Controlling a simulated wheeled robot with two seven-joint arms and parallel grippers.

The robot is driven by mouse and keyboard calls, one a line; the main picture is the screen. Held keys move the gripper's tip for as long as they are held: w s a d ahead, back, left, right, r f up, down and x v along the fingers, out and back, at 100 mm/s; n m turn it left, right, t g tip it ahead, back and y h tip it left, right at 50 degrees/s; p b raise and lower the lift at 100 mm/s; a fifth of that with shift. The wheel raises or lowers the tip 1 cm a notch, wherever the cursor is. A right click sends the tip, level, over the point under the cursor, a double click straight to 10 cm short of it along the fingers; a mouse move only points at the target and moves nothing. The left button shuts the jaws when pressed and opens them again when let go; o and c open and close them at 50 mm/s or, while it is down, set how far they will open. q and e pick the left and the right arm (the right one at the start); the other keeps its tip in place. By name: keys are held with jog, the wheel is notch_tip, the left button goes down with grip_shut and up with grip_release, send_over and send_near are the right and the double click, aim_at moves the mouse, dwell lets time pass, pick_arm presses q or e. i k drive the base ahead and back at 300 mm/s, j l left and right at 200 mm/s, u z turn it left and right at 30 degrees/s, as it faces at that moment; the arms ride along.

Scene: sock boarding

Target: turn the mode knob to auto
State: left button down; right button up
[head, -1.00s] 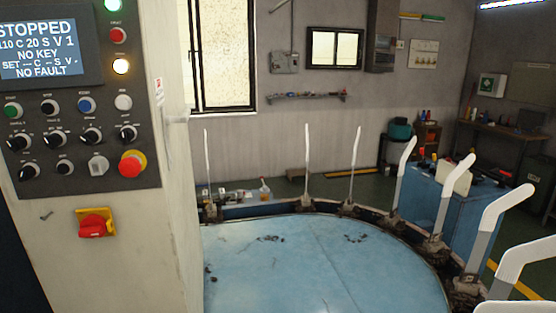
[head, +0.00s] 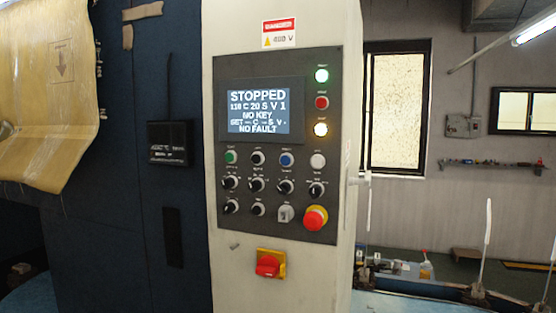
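The control panel (head: 275,228) is a dark plate on a pale cabinet, in the middle of the head view. Its black rotary knobs sit in two rows, including the upper-left knob (head: 230,183), the upper-right knob (head: 317,190) and the lower-left knob (head: 231,206). Their labels are too small to read, so I cannot tell which is the mode knob or where it points. The screen (head: 259,111) reads STOPPED, NO KEY, NO FAULT. Neither of my grippers is in view.
A red emergency stop (head: 315,218) and a grey switch (head: 285,213) share the lowest row. A red and yellow switch (head: 269,264) is below the panel. A handle (head: 360,180) sticks out at the cabinet's right edge. A blue table with upright white forms stands at right.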

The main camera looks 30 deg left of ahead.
aim_at(315, 190)
jog(key=k+j+u, duration=0.1)
jog(key=j, duration=0.25)
jog(key=k+j, duration=0.2)
jog(key=j, duration=0.15)
jog(key=k+j+u, duration=0.15)
jog(key=j, duration=0.25)
